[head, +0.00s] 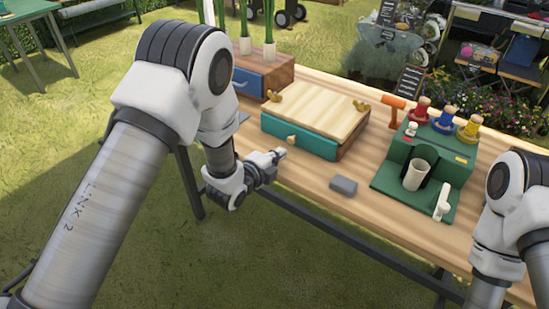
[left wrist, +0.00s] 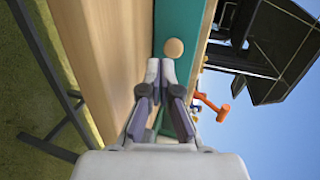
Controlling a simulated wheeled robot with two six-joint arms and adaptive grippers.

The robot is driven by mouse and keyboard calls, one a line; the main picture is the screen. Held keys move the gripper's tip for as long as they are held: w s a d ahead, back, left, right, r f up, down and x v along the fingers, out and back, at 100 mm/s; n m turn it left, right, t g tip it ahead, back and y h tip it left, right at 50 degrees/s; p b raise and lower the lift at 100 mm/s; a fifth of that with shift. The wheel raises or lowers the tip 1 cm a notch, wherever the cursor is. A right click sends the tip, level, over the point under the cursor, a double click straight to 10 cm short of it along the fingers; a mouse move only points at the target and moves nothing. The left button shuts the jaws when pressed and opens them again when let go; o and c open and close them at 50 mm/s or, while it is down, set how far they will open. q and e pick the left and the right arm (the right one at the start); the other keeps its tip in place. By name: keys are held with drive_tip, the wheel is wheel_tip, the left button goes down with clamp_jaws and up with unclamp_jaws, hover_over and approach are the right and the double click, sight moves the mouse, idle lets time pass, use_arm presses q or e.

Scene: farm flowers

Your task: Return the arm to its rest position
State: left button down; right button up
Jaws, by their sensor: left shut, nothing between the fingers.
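My left gripper (head: 279,154) is shut and empty at the near edge of the wooden table (head: 310,190), just in front of a teal drawer box (head: 303,138). In the left wrist view its closed fingers (left wrist: 160,72) point toward the teal drawer front (left wrist: 176,22) and its round knob (left wrist: 174,49). I cannot tell whether the fingertips touch the drawer. My right arm shows at the right edge of the head view, but its gripper is out of view.
A grey block (head: 344,186) lies near the table's front edge. An orange hammer-shaped thing (head: 394,108) is behind. A blue-fronted box (head: 262,76) stands at the left back.

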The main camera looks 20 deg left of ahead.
use_arm(q)
drive_tip(key=v, duration=1.1)
drive_tip(key=s+a+f+n+g+y+p, duration=0.1)
drive_tip(key=s+f+n+g+p, duration=0.15)
drive_tip(key=s+f, duration=0.4)
drive_tip(key=s+a+f+n+g+y+p, duration=0.1)
drive_tip(key=s+a+f+n+g+p, duration=0.1)
drive_tip(key=s+f+g, duration=0.45)
drive_tip(key=s+a+f+n+g+y, duration=0.1)
drive_tip(key=s+f+n, duration=0.3)
drive_tip(key=s+n, duration=0.4)
drive_tip(key=s+a+f+n+g+y, duration=0.1)
drive_tip(key=s+f+n+g, duration=0.3)
drive_tip(key=s+n, duration=0.4)
drive_tip(key=shift+s+a+f+n, duration=0.15)
drive_tip(key=shift+a+f+n, duration=0.1)
drive_tip(key=shift+a+n, duration=0.45)
use_arm(e)
drive_tip(key=shift+r, duration=2.45)
use_arm(q)
drive_tip(key=shift+y, duration=0.3)
